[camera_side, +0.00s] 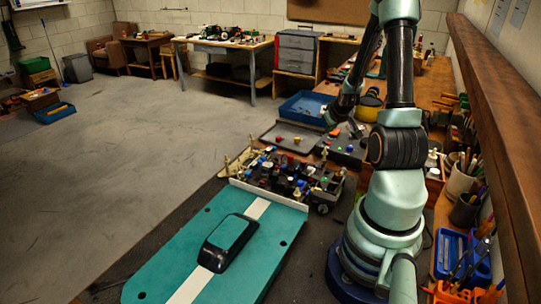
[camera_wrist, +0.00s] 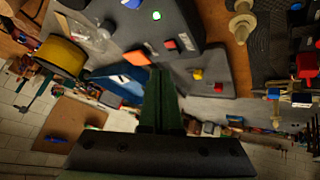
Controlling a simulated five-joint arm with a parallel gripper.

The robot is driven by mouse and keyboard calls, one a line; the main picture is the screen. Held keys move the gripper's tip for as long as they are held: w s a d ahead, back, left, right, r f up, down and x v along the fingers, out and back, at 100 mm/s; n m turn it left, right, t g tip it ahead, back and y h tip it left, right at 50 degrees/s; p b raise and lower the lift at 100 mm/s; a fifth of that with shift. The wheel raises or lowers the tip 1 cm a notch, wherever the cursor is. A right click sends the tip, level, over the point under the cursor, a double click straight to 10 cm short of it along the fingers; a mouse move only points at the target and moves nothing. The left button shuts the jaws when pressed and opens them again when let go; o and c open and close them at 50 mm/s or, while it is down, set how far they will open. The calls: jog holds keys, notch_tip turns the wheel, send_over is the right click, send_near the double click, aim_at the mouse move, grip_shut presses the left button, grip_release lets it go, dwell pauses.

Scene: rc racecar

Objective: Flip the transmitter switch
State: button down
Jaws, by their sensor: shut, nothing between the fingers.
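A dark grey control box (camera_wrist: 195,20), which looks like the transmitter, fills the top of the wrist view. It carries a lit green lamp (camera_wrist: 157,15), a blue knob (camera_wrist: 130,3) and a red-orange switch-like part (camera_wrist: 170,44). In the side view the box (camera_side: 343,153) lies on the bench beside my arm. I cannot tell the switch's position. My gripper (camera_wrist: 160,74) is shut and empty, its dark green fingers close together in front of the box's edge. In the side view my gripper (camera_side: 333,117) is above the bench near the box; its tips are small there.
A second grey panel (camera_wrist: 215,72) has yellow and red knobs; it also shows in the side view (camera_side: 283,132). A blue tray (camera_side: 305,107) and a yellow spool (camera_side: 369,108) stand behind. The chassis (camera_side: 285,175) and teal deck (camera_side: 180,240) lie in front.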

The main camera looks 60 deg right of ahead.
aim_at(327, 143)
jog(key=shift+w+f, duration=0.15)
jog(key=shift+f, duration=0.6)
jog(key=shift+f, duration=0.1)
dwell(1.5)
jog(key=shift+d+f, duration=0.1)
jog(key=shift+f, duration=0.2)
jog(key=shift+f, duration=0.35)
dwell(0.6)
jog(key=shift+r, duration=0.15)
jog(key=shift+r, duration=0.65)
jog(key=r, duration=0.2)
jog(key=s+r, duration=0.1)
jog(key=r, duration=0.2)
jog(key=shift+s, duration=0.1)
dwell(0.3)
